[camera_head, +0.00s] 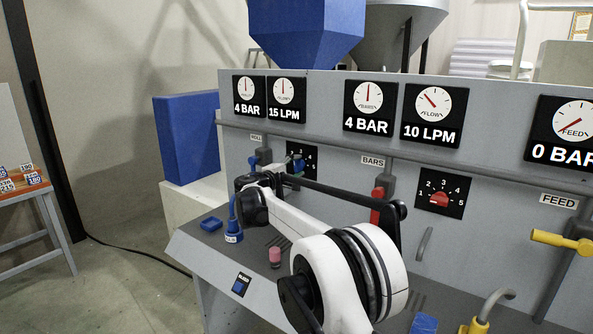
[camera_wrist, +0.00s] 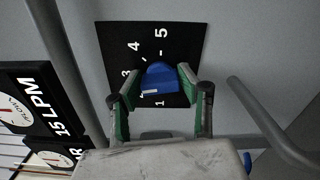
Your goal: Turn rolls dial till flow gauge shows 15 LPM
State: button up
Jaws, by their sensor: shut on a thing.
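The rolls dial is a blue knob (camera_wrist: 160,77) on a black plate numbered 1 to 5 in the wrist view. Its white mark lies at the lower left, near the partly hidden 2. My gripper (camera_wrist: 153,88) is shut on the knob, with green pads on both sides of it. In the head view my gripper (camera_head: 296,165) is at the black dial plate (camera_head: 306,151), and the knob is mostly hidden. The left flow gauge (camera_head: 285,97) reads 15 LPM; its display also shows in the wrist view (camera_wrist: 38,104). The left bar gauge (camera_head: 247,95) reads 4 BAR.
To the right, the bars section has a red dial (camera_head: 439,199), a red-handled lever (camera_head: 377,205) and a flow gauge (camera_head: 434,114) at 10 LPM. A yellow feed handle (camera_head: 562,241) is further right. A grey bar handle (camera_wrist: 262,112) stands beside the dial plate.

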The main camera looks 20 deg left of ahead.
jog(key=shift+f+m, duration=0.1)
jog(key=shift+m, duration=0.7)
jog(key=o, duration=1.2)
jog(key=shift+c, duration=0.2)
jog(key=v, duration=1.2)
jog(key=shift+a, duration=0.1)
